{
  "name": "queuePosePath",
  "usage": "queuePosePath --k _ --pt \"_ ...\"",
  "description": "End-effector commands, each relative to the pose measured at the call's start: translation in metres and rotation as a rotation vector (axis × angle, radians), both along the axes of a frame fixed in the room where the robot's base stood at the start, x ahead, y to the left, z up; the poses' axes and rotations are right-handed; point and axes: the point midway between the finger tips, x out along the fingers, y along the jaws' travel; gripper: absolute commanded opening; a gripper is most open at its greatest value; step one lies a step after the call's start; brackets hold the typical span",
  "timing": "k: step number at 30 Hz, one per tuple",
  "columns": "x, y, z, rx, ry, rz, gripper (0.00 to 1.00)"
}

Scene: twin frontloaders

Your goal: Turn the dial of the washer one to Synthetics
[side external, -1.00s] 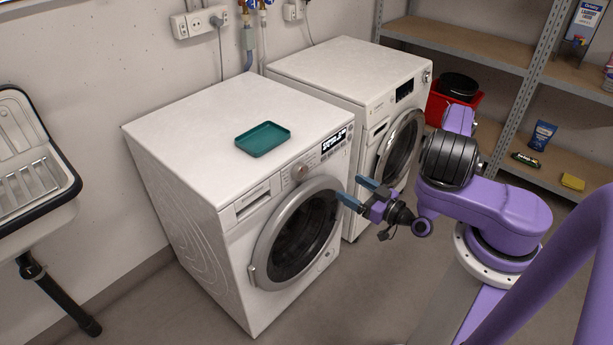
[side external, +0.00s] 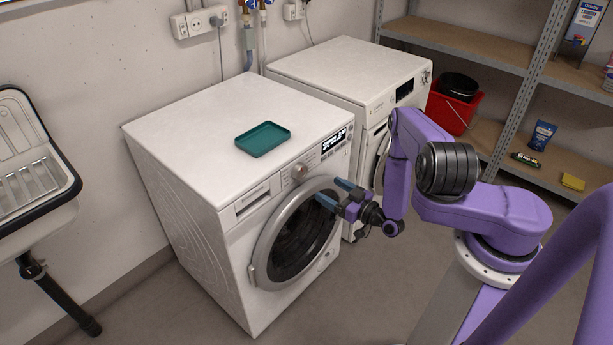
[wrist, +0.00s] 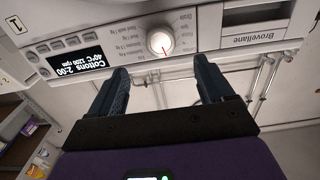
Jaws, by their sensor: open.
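The nearer white washer (side external: 222,150) stands on the left in the side view with its round door shut. Its silver dial (side external: 299,171) is on the front panel above the door. In the wrist view the dial (wrist: 160,42) shows a red pointer line, and the display (wrist: 78,62) reads "Cottons 2:00". My gripper (side external: 327,193) is open and empty, in front of the upper right of the door, below and right of the dial. In the wrist view the fingers (wrist: 162,80) are spread apart, with the dial beyond and between them, not touched.
A teal tray (side external: 263,140) lies on the nearer washer. A second white machine (side external: 345,70) stands to its right. A detergent drawer (side external: 252,198) is left of the dial. A sink (side external: 30,170) is at far left; shelves and a red bucket (side external: 452,113) are at right.

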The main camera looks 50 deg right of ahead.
Motion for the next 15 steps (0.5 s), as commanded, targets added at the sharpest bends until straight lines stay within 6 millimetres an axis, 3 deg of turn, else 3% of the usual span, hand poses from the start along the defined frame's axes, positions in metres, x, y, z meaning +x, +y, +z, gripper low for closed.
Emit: queuePosePath --k 9,15 --pt "0.059 0.001 0.001 -0.004 -0.006 0.005 0.81" --pt "0.087 0.001 0.001 -0.001 -0.004 0.002 0.81"
